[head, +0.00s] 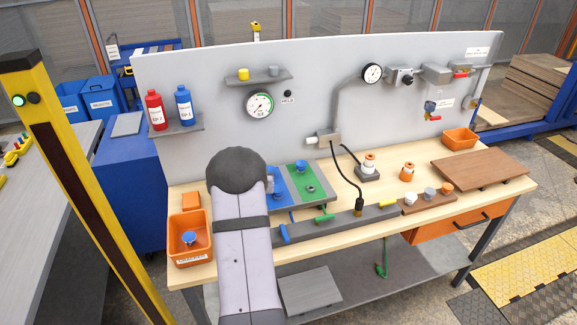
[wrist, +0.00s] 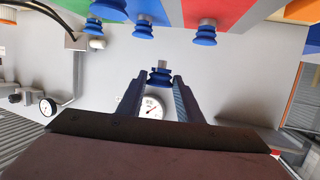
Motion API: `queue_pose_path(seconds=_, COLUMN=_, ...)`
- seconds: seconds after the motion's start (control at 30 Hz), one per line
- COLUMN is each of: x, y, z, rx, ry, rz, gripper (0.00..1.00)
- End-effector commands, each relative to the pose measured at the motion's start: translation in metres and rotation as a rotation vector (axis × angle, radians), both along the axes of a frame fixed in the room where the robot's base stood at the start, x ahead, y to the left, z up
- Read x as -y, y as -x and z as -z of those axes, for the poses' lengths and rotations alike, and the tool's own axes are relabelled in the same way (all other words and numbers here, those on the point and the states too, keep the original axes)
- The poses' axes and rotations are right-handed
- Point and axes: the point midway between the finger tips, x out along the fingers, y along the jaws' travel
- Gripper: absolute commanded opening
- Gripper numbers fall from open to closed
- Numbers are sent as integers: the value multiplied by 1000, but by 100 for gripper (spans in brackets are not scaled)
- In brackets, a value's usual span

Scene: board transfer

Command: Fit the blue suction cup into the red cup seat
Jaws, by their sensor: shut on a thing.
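In the wrist view my gripper (wrist: 161,80) is shut on a blue suction cup (wrist: 160,77) with a short grey stem. The held cup is clear of the board. The colored board (wrist: 222,12) runs along the top of that view, with a red part between blue and green ones. Other blue cups with grey stems show at it, one by the red part (wrist: 205,36) and one to its left (wrist: 143,32). In the head view the blue and green board (head: 321,201) is partly behind my arm, which hides my gripper and any red part. The seat opening is not visible.
An orange bin (head: 178,258) with a blue cup (head: 189,238) in it stands at the bench's left. A grey bar (head: 330,228) lies in front of the board. Upright grey panel (head: 320,80) backs the bench. A black cable (head: 345,185) hangs right of the board.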

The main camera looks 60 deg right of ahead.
Motion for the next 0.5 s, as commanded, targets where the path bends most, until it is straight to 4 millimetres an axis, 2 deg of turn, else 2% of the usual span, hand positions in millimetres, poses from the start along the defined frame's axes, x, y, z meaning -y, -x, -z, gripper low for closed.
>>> queue_pose_path(seconds=0.03, x=-16, y=-19, z=-2, rx=-1, ry=-1, rz=-35, gripper=7)
queue_pose_path(seconds=0.1, x=-35, y=-39, z=-1, rx=-2, ry=-3, rz=-70, gripper=7)
queue_pose_path(seconds=0.3, x=-83, y=-79, z=1, rx=-2, ry=-2, rz=-117, gripper=7)
queue_pose_path(seconds=0.4, x=-106, y=-91, z=3, rx=-2, ry=-2, rz=-109, gripper=7)
queue_pose_path(seconds=0.5, x=-114, y=-87, z=6, rx=-3, ry=-3, rz=-65, gripper=7)
